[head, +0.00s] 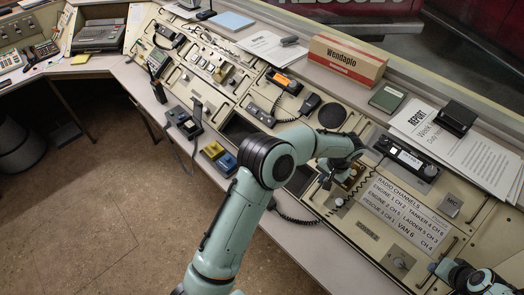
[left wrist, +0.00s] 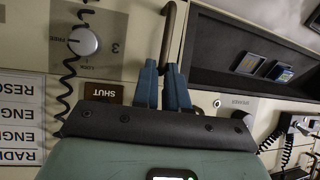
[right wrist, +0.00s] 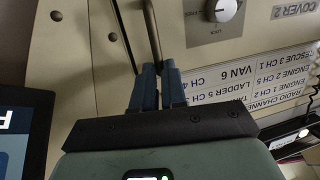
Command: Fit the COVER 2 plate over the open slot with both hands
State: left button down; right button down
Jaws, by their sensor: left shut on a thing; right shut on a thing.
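The pale COVER 2 plate (head: 368,231) lies at the console's front right, with a round knob near each end. Its lettering and right knob (right wrist: 226,8) show in the right wrist view; the left knob (left wrist: 83,41) shows in the left wrist view. My left gripper (left wrist: 164,68) is shut on a dark bar handle (left wrist: 168,35) beside the left knob. My right gripper (right wrist: 158,68) is shut on another dark bar handle (right wrist: 152,28); it also shows at the lower right of the head view (head: 447,268). I cannot tell whether the plate is raised; any slot beneath is hidden.
The RADIO CHANNELS sign (head: 405,213) and a radio (head: 407,158) with a coiled cord lie behind the plate. Papers (head: 462,145) and a Wendaplo box (head: 345,62) stand farther back.

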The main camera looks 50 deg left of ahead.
pick_arm(q)
jog(key=shift+w+a+r, duration=0.1)
jog(key=shift+a, duration=0.2)
pick_arm(e)
jog(key=shift+w+d+r, duration=0.2)
jog(key=shift+d, duration=0.05)
pick_arm(q)
jog(key=c, duration=1.1)
grip_release()
jog(key=shift+c, duration=0.2)
pick_arm(e)
jog(key=c, duration=1.2)
grip_release()
pick_arm(q)
jog(key=o, duration=0.3)
pick_arm(e)
jog(key=shift+o, duration=0.5)
jog(key=shift+f, duration=0.1)
pick_arm(q)
jog(key=shift+d, duration=0.2)
pick_arm(e)
jog(key=shift+o, duration=0.6)
jog(key=shift+a+f, duration=0.1)
jog(key=shift+a, duration=0.05)
jog(key=o, duration=0.4)
jog(key=shift+o, duration=0.2)
jog(key=shift+s, duration=0.1)
pick_arm(q)
jog(key=shift+d, duration=0.1)
